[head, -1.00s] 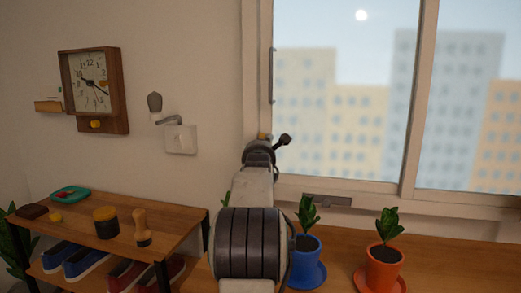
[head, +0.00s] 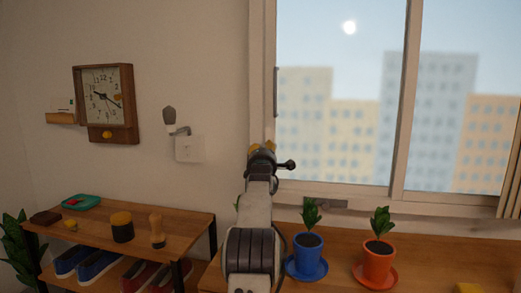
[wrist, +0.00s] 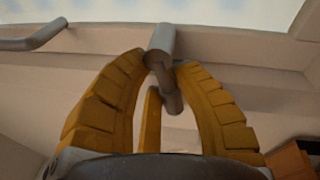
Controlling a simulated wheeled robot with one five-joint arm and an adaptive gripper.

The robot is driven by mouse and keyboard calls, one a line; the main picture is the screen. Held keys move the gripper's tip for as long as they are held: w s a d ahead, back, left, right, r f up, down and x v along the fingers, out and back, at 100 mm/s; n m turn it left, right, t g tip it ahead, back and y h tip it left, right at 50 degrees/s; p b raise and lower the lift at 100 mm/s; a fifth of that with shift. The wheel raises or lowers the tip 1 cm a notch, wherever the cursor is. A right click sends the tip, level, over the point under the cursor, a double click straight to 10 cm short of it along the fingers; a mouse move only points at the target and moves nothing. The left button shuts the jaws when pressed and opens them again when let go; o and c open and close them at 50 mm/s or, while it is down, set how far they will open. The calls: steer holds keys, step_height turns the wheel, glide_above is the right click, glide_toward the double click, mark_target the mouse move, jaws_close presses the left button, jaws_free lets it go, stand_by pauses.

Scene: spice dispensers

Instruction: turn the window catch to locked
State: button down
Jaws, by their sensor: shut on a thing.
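The window catch (wrist: 162,45) shows in the wrist view as a grey piece with a rounded end and a short stem. My gripper (wrist: 163,68) has its yellow fingers on both sides of it and is shut on it. In the head view my gripper (head: 262,148) is at the lower left corner of the window frame (head: 259,95) and hides the catch. Which position the catch has cannot be told.
A grey handle (head: 275,92) is on the frame above my gripper. A blue pot (head: 307,258) and an orange pot (head: 376,262) stand on the wooden top right of my arm.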

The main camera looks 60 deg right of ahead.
steer(key=shift+d+f, duration=0.1)
steer(key=shift+f, duration=0.05)
steer(key=shift+s, duration=0.1)
stand_by(0.3)
steer(key=c, duration=0.9)
jaws_free()
steer(key=shift+r, duration=0.2)
steer(key=shift+a, duration=0.2)
steer(key=shift+v, duration=5.8)
steer(key=shift+s+f, duration=0.1)
